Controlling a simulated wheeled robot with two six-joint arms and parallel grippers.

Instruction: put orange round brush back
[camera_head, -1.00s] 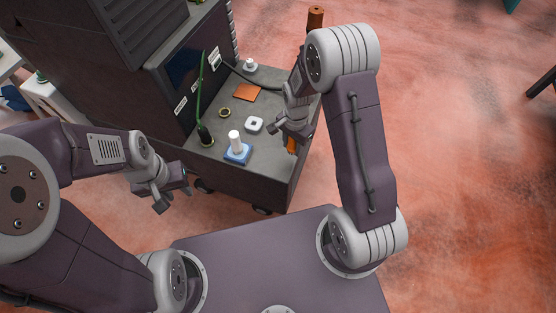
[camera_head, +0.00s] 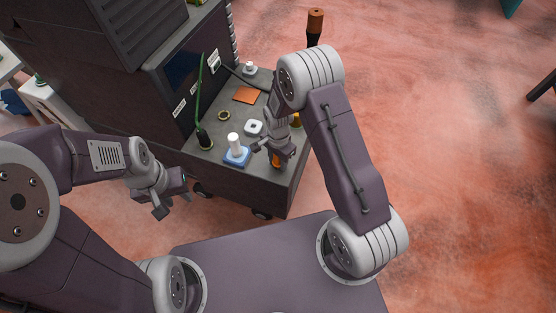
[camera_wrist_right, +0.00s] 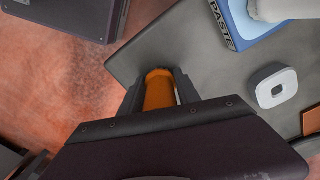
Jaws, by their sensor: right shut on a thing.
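The orange round brush (camera_head: 277,160) shows as an orange piece under my right gripper (camera_head: 272,152), near the cart top's front right edge. In the right wrist view an orange cylinder (camera_wrist_right: 160,88) sits between the two dark fingers of my right gripper (camera_wrist_right: 160,82), which is shut on it. The brush's lower end is hidden, and I cannot tell whether it touches the cart top (camera_head: 215,163). My left gripper (camera_head: 174,194) is open and empty, in front of the cart's left side.
A blue paste box (camera_head: 237,157) with a white cylinder stands just left of my right gripper. A white rounded block (camera_head: 253,127), an orange square (camera_head: 246,95), a brass ring (camera_head: 224,115) and a green cable (camera_head: 198,105) lie behind. A yellow item (camera_head: 296,119) is partly hidden.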

